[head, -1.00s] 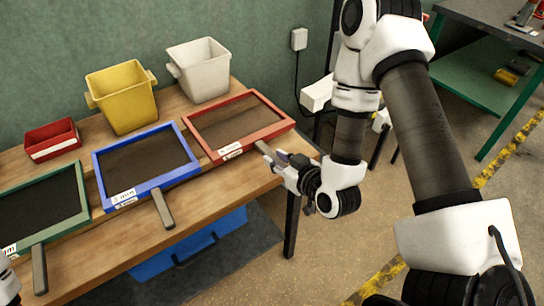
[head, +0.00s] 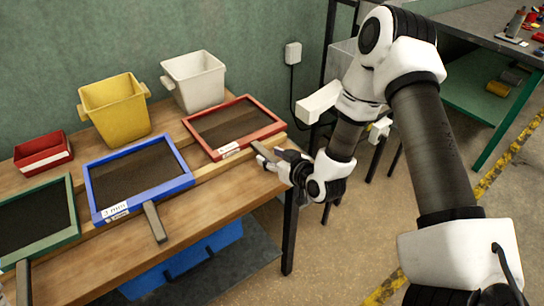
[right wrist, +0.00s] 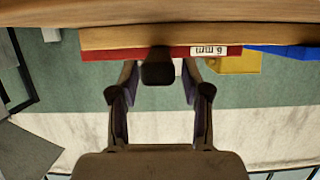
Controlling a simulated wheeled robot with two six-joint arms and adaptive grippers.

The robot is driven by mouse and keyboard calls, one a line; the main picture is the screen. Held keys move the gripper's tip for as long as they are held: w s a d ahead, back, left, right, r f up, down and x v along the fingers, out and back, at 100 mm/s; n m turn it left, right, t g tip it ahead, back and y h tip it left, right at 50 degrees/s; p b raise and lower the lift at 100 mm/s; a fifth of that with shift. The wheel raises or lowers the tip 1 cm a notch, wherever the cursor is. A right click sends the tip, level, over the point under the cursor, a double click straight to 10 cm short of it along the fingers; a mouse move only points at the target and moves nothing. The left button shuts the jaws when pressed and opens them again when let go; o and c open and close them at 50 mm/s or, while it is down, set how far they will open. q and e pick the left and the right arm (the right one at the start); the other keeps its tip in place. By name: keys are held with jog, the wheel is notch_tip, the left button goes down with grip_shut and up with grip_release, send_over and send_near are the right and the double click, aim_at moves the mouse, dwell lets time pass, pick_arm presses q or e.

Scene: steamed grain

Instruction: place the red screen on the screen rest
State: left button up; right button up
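The red screen (head: 278,128), a red frame around dark mesh, lies at the right end of the wooden table. Its stubby brown handle (head: 264,152) points toward the front edge. My right gripper (head: 279,162) is at that handle. In the right wrist view its two fingers (right wrist: 158,88) stand on either side of the handle's end (right wrist: 158,72), with visible gaps, so it is open around it. The screen's red edge (right wrist: 110,54) shows behind. I cannot tell which piece is the screen rest. My left gripper is out of view.
A blue screen (head: 188,181) and a green screen (head: 70,213) lie left of the red one. Yellow (head: 118,110) and white (head: 196,82) bins and a red tray (head: 42,153) stand behind them. A wooden rail (head: 212,168) runs along the table.

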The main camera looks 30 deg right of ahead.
jog(key=a+r+p+v, duration=0.1)
jog(key=p+v, duration=0.4)
jog(key=v, duration=0.7)
jog(key=s+a+f+g, duration=0.3)
jog(key=s+f+g, duration=0.15)
jog(key=f, duration=0.35)
jog(key=s+a+f+g, duration=0.3)
jog(key=s+f+g, duration=0.15)
jog(key=f, duration=0.25)
jog(key=s+a+f+m+g+h, duration=0.1)
jog(key=s+f+g, duration=0.4)
jog(key=s, duration=0.6)
jog(key=shift+a+f, duration=0.25)
jog(key=shift+f, duration=0.15)
